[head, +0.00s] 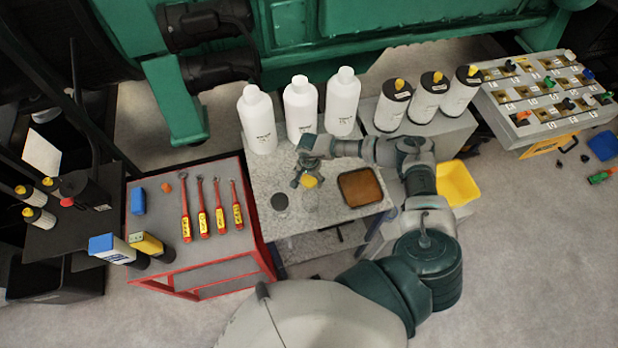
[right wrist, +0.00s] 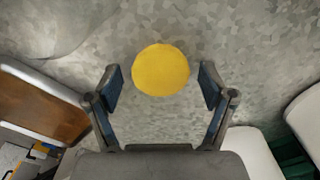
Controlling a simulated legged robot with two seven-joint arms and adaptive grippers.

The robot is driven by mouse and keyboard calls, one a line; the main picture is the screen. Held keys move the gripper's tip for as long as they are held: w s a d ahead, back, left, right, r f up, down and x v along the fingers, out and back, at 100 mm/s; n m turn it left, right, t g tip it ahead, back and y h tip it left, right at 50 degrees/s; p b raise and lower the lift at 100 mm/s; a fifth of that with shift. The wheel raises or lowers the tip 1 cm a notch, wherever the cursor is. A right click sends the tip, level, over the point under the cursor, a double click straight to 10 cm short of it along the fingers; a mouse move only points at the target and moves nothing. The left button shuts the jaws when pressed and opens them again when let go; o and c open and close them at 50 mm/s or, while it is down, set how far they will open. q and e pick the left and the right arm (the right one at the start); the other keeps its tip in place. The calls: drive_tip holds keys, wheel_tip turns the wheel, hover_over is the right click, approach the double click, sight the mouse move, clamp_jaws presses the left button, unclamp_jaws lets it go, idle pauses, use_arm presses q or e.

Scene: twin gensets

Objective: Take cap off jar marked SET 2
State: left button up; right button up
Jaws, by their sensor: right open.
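A round yellow cap (head: 310,182) shows on the speckled grey bench, with what looks like a clear jar (head: 311,201) below it; the jar is faint. A second small jar with a dark grey lid (head: 280,202) stands just to its left. I cannot read SET 2 on either. My right gripper (head: 304,180) is open right at the yellow cap. In the right wrist view, the yellow cap (right wrist: 160,70) lies between and slightly beyond the open fingertips (right wrist: 161,87), with gaps on both sides. My left gripper is not in view.
A brown-bottomed tray (head: 362,187) sits right of the jars. Three white bottles (head: 300,105) stand behind. A red tool cart (head: 205,250) with several red-and-yellow tools is at left, a yellow bin (head: 457,184) at right. The bench front is clear.

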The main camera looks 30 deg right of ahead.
sight(309, 180)
drive_tip(key=shift+r, duration=0.1)
drive_tip(key=shift+r, duration=0.25)
wheel_tip(309, 180, up, 12)
drive_tip(key=b, duration=0.1)
drive_tip(key=shift+f+b, duration=0.25)
drive_tip(key=shift+b, duration=0.15)
drive_tip(key=shift+a, duration=0.1)
